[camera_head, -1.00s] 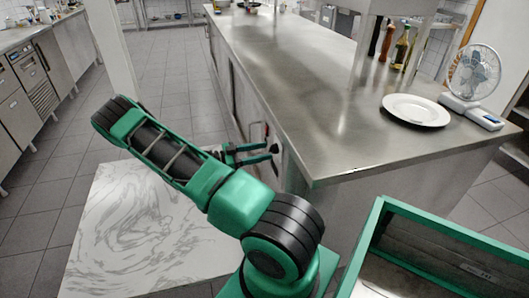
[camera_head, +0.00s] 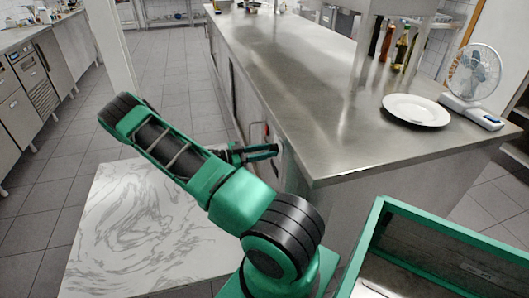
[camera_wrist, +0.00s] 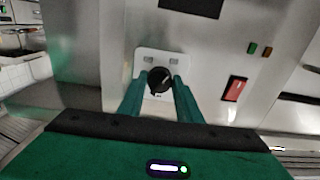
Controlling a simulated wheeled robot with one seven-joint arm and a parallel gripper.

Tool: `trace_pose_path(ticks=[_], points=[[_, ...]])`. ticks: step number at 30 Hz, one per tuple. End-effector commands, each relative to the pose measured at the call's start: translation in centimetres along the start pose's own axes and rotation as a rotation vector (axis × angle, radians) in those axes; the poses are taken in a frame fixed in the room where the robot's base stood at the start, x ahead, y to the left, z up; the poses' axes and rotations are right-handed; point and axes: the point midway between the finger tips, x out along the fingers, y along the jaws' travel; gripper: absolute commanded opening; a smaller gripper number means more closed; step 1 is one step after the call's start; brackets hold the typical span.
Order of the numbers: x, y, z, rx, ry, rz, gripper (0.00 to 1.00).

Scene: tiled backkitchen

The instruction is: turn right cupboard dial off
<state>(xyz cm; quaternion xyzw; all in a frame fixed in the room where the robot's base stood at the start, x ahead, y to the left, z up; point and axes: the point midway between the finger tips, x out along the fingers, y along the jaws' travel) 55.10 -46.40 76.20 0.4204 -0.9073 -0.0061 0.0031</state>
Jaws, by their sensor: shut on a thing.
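The dial (camera_wrist: 159,80) is a round black knob on a pale plate (camera_wrist: 148,57) on the steel cupboard front, seen in the wrist view. My gripper (camera_wrist: 160,84) has its two green fingers on either side of the knob, shut on it. In the head view my gripper (camera_head: 272,151) reaches the side of the steel counter, where the dial is hidden from sight.
A red switch (camera_wrist: 234,89) and small green and orange lights (camera_wrist: 259,49) sit right of the dial. The steel counter (camera_head: 320,130) carries a white plate (camera_head: 416,110), a fan (camera_head: 474,75) and bottles (camera_head: 400,50). Tiled floor (camera_head: 180,90) lies open to the left.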

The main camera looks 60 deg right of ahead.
Motion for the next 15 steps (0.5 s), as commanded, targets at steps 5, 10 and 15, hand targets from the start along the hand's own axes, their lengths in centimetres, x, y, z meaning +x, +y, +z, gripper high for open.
trace_pose_path(ticks=[5,10,15], points=[[-0.09,-0.23,-0.08,-0.052,0.001,-0.007,0.09],[-0.12,-0.26,-0.11,-0.16,0.001,-0.008,0.09],[-0.12,-0.25,-0.13,-0.31,0.002,-0.008,0.09]])
